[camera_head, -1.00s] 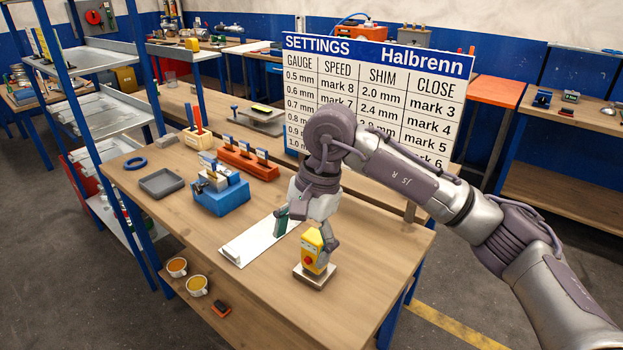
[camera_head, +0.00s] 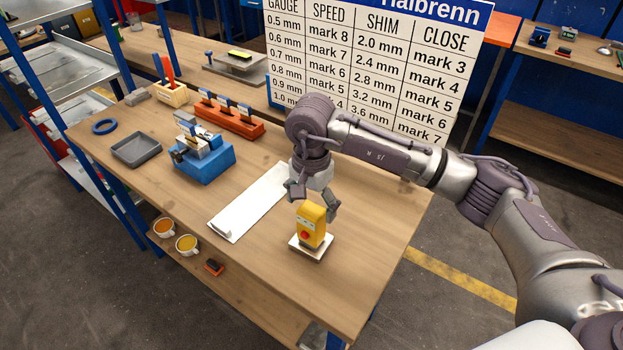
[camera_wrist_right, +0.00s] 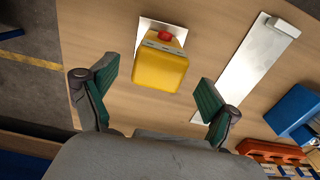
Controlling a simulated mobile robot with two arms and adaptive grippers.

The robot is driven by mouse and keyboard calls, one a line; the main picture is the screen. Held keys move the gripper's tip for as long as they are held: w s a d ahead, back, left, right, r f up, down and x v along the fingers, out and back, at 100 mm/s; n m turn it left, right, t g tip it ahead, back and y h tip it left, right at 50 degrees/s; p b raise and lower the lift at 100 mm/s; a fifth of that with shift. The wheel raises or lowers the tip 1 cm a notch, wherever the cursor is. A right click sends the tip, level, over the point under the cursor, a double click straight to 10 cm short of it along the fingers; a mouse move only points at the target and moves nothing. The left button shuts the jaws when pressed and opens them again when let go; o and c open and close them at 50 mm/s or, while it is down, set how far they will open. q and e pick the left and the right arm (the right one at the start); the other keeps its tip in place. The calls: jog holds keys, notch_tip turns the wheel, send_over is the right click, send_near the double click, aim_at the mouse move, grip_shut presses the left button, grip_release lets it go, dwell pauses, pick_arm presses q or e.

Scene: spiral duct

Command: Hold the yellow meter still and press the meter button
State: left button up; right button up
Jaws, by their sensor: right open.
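The yellow meter (camera_head: 313,222) stands upright on a small pale base plate (camera_head: 297,244) near the front right of the workbench. Its red button (camera_head: 305,236) faces the head camera. In the right wrist view the meter (camera_wrist_right: 160,70) lies ahead of the fingers, with the red button (camera_wrist_right: 164,36) on its far side. My right gripper (camera_head: 314,199) is open and empty, just behind and above the meter. In the right wrist view its green finger pads (camera_wrist_right: 158,92) are wide apart and apart from the meter. My left gripper is not in view.
A white strip (camera_head: 250,203) lies left of the meter. Farther left are a blue fixture (camera_head: 205,165), an orange block rack (camera_head: 229,121), a grey tray (camera_head: 136,149) and a blue ring (camera_head: 104,127). A settings board (camera_head: 375,70) stands behind. Bench around the meter is clear.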

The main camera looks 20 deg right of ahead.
aim_at(304, 236)
jog(key=shift+s+f, duration=0.1)
jog(key=shift+f, duration=0.85)
jog(key=shift+f+p, duration=0.3)
jog(key=shift+f, duration=0.2)
jog(key=c, duration=0.5)
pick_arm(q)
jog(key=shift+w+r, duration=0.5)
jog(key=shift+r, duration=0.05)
pick_arm(e)
jog(key=c, duration=0.8)
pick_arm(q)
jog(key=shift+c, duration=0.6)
pick_arm(e)
jog(key=shift+c, duration=0.7)
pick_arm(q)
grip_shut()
